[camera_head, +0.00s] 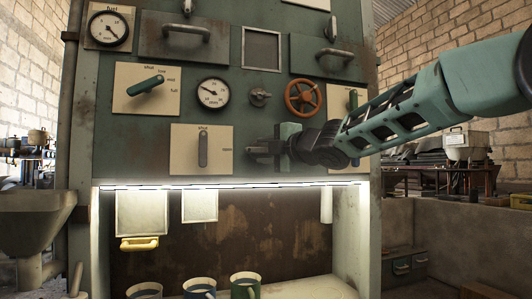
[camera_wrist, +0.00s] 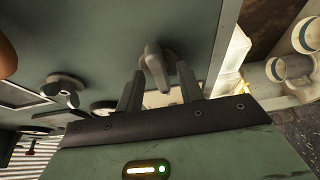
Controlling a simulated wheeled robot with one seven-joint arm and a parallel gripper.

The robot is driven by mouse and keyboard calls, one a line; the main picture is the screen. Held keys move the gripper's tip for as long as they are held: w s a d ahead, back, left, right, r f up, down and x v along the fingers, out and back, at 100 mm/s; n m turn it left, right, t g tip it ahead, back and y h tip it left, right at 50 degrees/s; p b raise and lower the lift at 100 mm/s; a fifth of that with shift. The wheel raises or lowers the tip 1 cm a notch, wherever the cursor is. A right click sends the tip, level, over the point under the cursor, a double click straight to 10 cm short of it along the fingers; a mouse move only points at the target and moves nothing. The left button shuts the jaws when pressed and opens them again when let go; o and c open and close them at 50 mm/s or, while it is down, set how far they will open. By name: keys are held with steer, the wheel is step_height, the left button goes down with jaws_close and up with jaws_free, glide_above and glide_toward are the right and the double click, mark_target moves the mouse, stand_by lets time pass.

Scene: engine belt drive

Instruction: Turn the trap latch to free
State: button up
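A grey winged handle (camera_wrist: 154,66), which I take to be the trap latch, stands on the green panel in the wrist view. Its arm extends down between my gripper's two fingers (camera_wrist: 161,88). The fingers are apart, with gaps visible beside the handle, and do not appear clamped on it. In the head view my gripper (camera_head: 264,150) is at the panel's lower middle, right of the plate with the upright grey lever (camera_head: 202,150). The gripper hides most of the handle there, so its angle is unclear. Contact with the fingers cannot be told.
A small grey knob (camera_head: 260,96) and an orange handwheel (camera_head: 303,97) sit above my gripper. A green lever (camera_head: 146,87) and a gauge (camera_head: 213,93) are up and left. Below is a lit recess with several mugs (camera_head: 245,286) and a yellow handle (camera_head: 139,243).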

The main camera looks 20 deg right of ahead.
jaws_close()
